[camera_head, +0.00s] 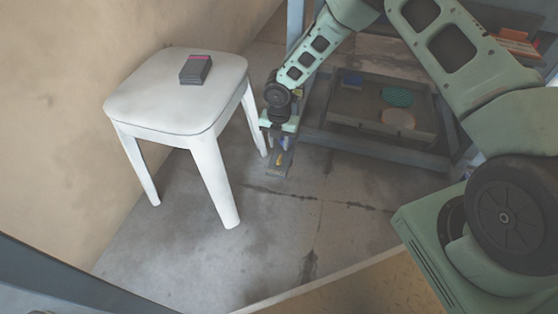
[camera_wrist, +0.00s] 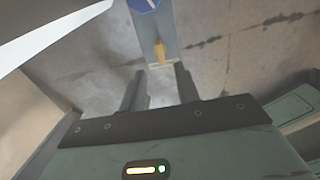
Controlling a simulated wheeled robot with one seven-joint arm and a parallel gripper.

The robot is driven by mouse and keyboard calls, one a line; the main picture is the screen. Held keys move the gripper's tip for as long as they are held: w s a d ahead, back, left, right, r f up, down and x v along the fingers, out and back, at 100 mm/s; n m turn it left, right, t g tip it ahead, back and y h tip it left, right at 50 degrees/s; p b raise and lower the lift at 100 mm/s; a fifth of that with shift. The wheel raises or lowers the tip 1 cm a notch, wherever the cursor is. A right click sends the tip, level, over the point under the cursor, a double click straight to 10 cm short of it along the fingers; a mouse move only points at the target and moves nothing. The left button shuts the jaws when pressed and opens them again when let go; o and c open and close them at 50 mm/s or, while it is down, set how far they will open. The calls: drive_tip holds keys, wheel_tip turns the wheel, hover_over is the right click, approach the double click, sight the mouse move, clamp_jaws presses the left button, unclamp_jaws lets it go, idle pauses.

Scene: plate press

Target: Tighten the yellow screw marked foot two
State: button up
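A yellow screw (camera_wrist: 160,53) stands on a narrow grey foot plate, just beyond my fingertips in the wrist view. It also shows as a small yellow spot (camera_head: 280,158) in the head view, under my gripper. A blue mark with a white stroke (camera_wrist: 143,4) sits beside it at the top edge; it is cut off, and I cannot read whether it says two. My gripper (camera_wrist: 160,73) is open, with its two fingers apart and nothing between them. The screw lines up roughly with the gap. In the head view my gripper (camera_head: 279,146) points down beside the stool.
A white stool (camera_head: 170,95) with a dark box (camera_head: 196,69) on it stands close to the left of my gripper. A metal frame with a low tray (camera_head: 360,125) holding several items is behind to the right. The floor in front is clear.

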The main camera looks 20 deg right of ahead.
sight(279, 157)
wheel_tip(279, 157, down, 7)
drive_tip(key=b, duration=0.3)
drive_tip(key=shift+f, duration=0.1)
clamp_jaws()
